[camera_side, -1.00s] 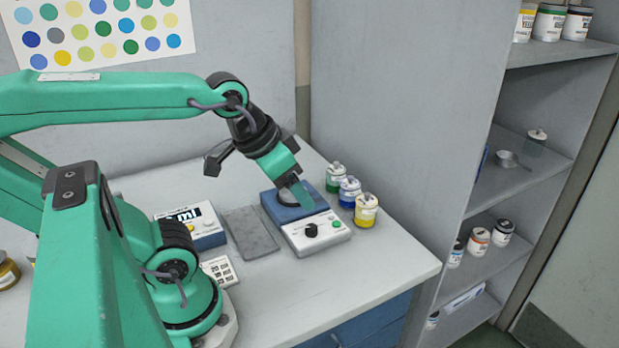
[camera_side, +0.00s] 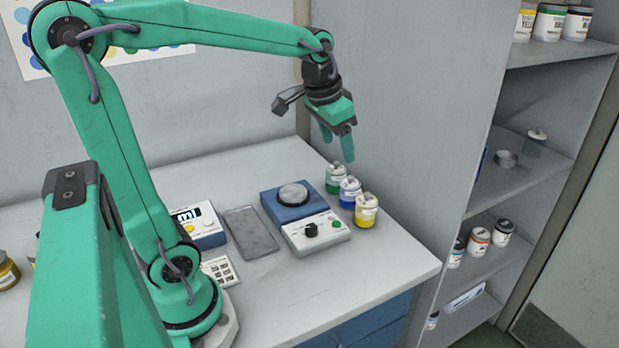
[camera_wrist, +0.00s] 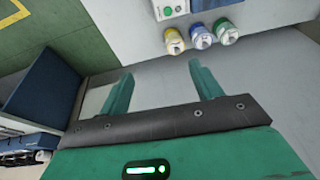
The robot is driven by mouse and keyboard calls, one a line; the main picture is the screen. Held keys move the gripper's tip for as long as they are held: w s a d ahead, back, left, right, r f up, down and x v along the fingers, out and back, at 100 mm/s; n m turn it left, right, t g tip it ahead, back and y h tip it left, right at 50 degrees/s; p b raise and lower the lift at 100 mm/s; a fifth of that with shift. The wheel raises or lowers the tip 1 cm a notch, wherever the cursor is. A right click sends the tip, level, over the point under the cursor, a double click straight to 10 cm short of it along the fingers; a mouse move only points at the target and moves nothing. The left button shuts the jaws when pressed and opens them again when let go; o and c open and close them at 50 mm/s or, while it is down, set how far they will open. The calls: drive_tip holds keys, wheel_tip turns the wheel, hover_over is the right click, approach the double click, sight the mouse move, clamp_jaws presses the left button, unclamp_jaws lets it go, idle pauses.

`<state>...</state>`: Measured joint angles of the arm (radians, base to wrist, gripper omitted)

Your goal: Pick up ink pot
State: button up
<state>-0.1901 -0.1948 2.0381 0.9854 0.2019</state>
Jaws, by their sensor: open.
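Three ink pots stand in a row on the table beside the blue and white device: a green one (camera_side: 335,177), a blue one (camera_side: 350,192) and a yellow one (camera_side: 366,211). In the wrist view they show at the top as yellow (camera_wrist: 174,41), blue (camera_wrist: 199,35) and green (camera_wrist: 226,32). Which pot the task means, I cannot tell. My gripper (camera_side: 337,147) is open and empty, above the pots in the side view, fingers pointing down. In the wrist view its two fingers (camera_wrist: 163,85) are apart, with the pots beyond the fingertips.
The blue and white device (camera_side: 303,218) with a round plate sits left of the pots. A grey tray (camera_side: 249,233) lies further left. A grey partition wall stands close behind the pots. Shelves at right hold more pots (camera_side: 478,238). The front right tabletop is clear.

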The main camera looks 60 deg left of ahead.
drive_tip(key=w+a+f+g, duration=0.1)
drive_tip(key=w+a+f, duration=0.1)
drive_tip(key=w+a, duration=0.35)
drive_tip(key=g, duration=0.3)
approach(336, 162)
drive_tip(key=shift+h, duration=0.3)
wheel_tip(336, 162, down, 7)
drive_tip(key=shift+s+r, duration=0.1)
drive_tip(key=shift+s, duration=0.05)
drive_tip(key=shift+a+f, duration=0.15)
drive_tip(key=shift+f, duration=0.2)
drive_tip(key=shift+f, duration=0.1)
drive_tip(key=shift+f, duration=1.2)
drive_tip(key=shift+f, duration=0.15)
drive_tip(key=shift+f, duration=2.45)
drive_tip(key=shift+c, duration=0.5)
